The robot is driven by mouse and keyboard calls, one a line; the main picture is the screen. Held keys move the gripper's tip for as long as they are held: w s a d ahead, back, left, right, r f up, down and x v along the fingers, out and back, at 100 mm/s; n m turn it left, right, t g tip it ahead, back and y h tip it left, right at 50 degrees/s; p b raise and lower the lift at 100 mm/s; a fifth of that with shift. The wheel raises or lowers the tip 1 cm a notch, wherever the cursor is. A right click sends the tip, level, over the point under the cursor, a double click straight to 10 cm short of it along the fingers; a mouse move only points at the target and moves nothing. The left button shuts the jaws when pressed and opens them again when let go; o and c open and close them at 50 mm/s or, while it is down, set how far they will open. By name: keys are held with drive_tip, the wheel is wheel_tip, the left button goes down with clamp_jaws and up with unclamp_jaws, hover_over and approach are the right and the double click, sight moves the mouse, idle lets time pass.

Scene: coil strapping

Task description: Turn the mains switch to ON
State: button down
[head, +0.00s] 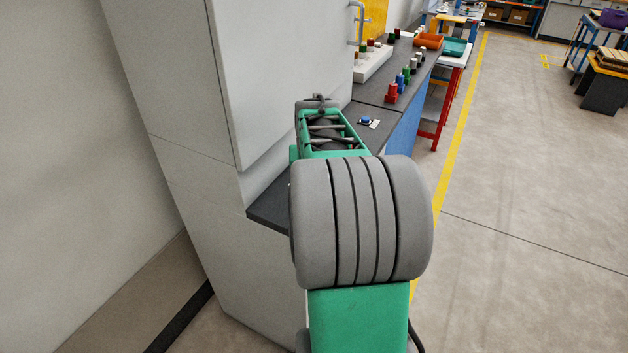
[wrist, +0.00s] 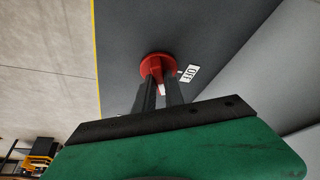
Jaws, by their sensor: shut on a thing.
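The mains switch is a round red knob (wrist: 154,64) on a dark grey surface in the wrist view. A white label reading OFF (wrist: 188,73) lies just to its right. My gripper (wrist: 160,82) is at the knob, with its two dark fingers shut on the knob's grip, one on each side. A small white mark shows between the fingers. The fingers hide part of the knob, and no ON label can be seen. In the head view my arm hides the gripper and the switch.
A tall pale grey cabinet (head: 175,90) stands close on the left of my arm. The dark bench top (head: 387,117) holds a blue button (head: 366,120) and several coloured pieces (head: 392,92). Open floor (head: 520,190) lies to the right, past a yellow line.

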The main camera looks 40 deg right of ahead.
drive_tip(key=m+g, duration=0.1)
drive_tip(key=m, duration=0.2)
drive_tip(key=m+g+h, duration=0.1)
drive_tip(key=m, duration=0.2)
drive_tip(key=shift+w+a, duration=0.1)
drive_tip(key=shift+w, duration=0.05)
drive_tip(key=shift+h, duration=0.3)
drive_tip(key=c, duration=1.4)
unclamp_jaws()
drive_tip(key=shift+c, duration=0.2)
drive_tip(key=v, duration=0.7)
drive_tip(key=shift+r, duration=0.4)
drive_tip(key=shift+a, duration=0.2)
